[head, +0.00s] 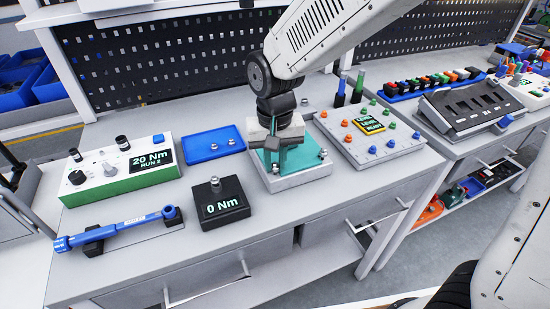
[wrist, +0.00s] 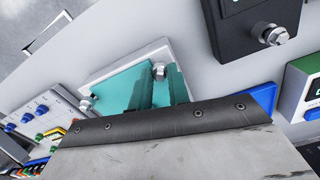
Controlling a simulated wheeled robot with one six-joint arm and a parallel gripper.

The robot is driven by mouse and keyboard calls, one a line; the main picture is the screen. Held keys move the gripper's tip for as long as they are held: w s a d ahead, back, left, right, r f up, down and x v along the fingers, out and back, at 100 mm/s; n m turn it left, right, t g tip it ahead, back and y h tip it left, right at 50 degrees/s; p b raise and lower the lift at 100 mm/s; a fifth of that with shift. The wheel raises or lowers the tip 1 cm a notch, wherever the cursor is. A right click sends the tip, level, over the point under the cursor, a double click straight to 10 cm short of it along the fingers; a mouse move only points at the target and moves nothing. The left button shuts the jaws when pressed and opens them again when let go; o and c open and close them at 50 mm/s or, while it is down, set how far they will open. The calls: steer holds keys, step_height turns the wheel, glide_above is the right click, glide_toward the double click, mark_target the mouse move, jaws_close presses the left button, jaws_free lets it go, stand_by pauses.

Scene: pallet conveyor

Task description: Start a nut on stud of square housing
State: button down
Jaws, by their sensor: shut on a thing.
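The square housing (head: 315,159) is a teal block on a pale base plate (head: 297,179), under my gripper in the head view. In the wrist view the housing (wrist: 118,90) lies flat, with a small metal stud or nut (wrist: 86,104) at its left corner. My gripper (head: 282,160) points down over the housing. In the wrist view its two fingers (wrist: 162,78) are close together, shut on a small silver nut (wrist: 159,71) at their tips. The nut is near the housing's edge. Whether it touches a stud there I cannot tell.
A blue tray (head: 198,150) with loose nuts lies behind left. A black 0 Nm block (head: 222,208) stands at the front left. A blue torque wrench (head: 120,228) rests on its stand. A panel with coloured knobs (head: 345,142) sits close on the right.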

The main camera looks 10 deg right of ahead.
steer(key=shift+m, duration=1.1)
steer(key=c, duration=0.8)
jaws_free()
steer(key=shift+o, duration=0.2)
steer(key=shift+r, duration=2.5)
